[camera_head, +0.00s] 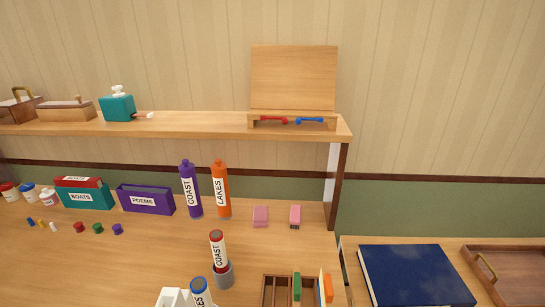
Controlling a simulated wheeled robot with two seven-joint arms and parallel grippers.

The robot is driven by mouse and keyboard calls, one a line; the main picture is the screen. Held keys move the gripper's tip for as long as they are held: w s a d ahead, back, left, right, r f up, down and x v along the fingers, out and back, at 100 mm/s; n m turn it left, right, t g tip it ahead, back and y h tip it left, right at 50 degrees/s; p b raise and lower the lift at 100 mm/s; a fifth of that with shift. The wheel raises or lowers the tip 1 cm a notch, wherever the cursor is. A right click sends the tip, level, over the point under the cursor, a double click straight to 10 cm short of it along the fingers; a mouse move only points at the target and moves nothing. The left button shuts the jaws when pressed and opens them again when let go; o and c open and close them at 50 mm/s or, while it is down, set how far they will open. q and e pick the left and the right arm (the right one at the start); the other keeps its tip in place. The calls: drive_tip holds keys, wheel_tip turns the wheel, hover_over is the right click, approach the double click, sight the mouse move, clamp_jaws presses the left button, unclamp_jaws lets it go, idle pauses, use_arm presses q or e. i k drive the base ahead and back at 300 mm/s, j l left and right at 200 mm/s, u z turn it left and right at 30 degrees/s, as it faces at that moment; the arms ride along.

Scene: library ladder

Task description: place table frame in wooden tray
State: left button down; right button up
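A brown wooden tray (520,268) with a brass handle lies on the lower surface at the far right, partly cut off by the picture edge. The part of its floor that shows looks empty. I cannot pick out a table frame in this view. Neither of my grippers shows.
A large dark blue book (415,275) lies left of the tray. A slotted wooden rack (276,290) with thin upright items stands at the desk's front right. Labelled tubes and boxes such as the purple box (146,200) stand on the desk. A raised shelf (200,125) runs behind.

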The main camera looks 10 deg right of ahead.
sight(512, 276)
drive_tip(key=k+l+z, duration=0.1)
drive_tip(key=l+z, duration=0.3)
drive_tip(key=l, duration=0.2)
drive_tip(key=l+z, duration=0.45)
drive_tip(key=l, duration=0.15)
drive_tip(key=i+l+z, duration=0.15)
drive_tip(key=l+z, duration=0.25)
drive_tip(key=l, duration=0.15)
drive_tip(key=i+l+z, duration=0.2)
drive_tip(key=z, duration=0.2)
drive_tip(key=i+z, duration=0.8)
drive_tip(key=i+j+z, duration=0.25)
drive_tip(key=k+l, duration=0.05)
drive_tip(key=k, duration=0.05)
